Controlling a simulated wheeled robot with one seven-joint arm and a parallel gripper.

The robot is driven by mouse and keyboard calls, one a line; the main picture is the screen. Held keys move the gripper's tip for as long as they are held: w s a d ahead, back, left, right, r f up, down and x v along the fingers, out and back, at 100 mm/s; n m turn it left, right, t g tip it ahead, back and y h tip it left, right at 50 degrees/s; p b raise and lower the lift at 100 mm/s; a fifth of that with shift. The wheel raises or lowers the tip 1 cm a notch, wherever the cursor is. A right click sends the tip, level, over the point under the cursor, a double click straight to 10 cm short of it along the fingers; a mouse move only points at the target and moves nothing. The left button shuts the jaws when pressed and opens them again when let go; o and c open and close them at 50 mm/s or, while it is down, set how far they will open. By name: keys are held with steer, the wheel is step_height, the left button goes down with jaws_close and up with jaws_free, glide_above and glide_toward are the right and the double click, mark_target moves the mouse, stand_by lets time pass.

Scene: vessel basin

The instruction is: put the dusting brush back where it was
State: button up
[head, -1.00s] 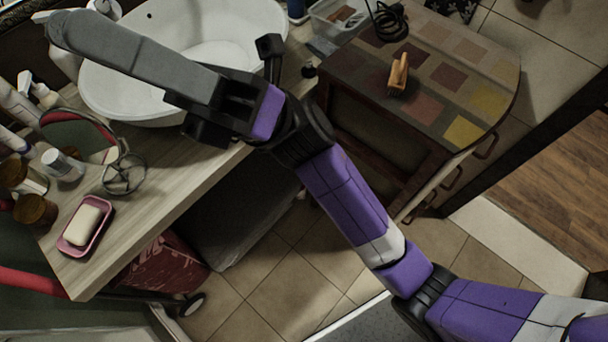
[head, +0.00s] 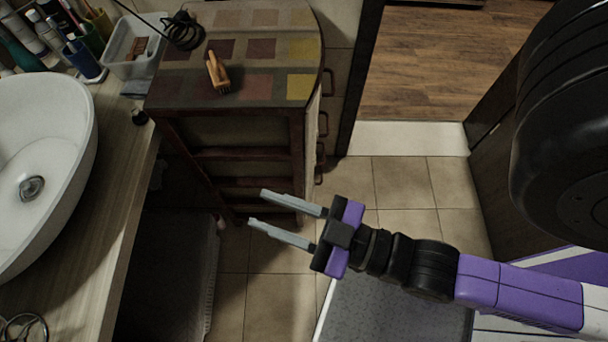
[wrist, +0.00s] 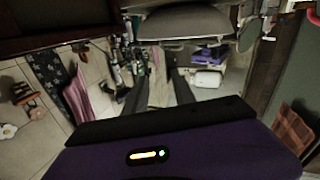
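The dusting brush (head: 217,74), with an orange-brown handle, lies on the patterned top of the wooden cabinet (head: 258,22) in the head view. My gripper (head: 258,207) is in front of the cabinet and lower in the picture, apart from the brush. Its two grey fingers point left and are spread, with nothing between them. In the wrist view I cannot make out the brush.
The white basin (head: 60,130) stands on the wooden counter (head: 122,190) at left. Tiled floor (head: 400,190) is open right of the cabinet, before a doorway.

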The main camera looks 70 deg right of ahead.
steer(key=s+d+f+m+g, duration=0.1)
steer(key=s+d+f+g, duration=0.2)
steer(key=s, duration=0.4)
steer(key=shift+f, duration=0.45)
steer(key=shift+d, duration=0.1)
stand_by(0.5)
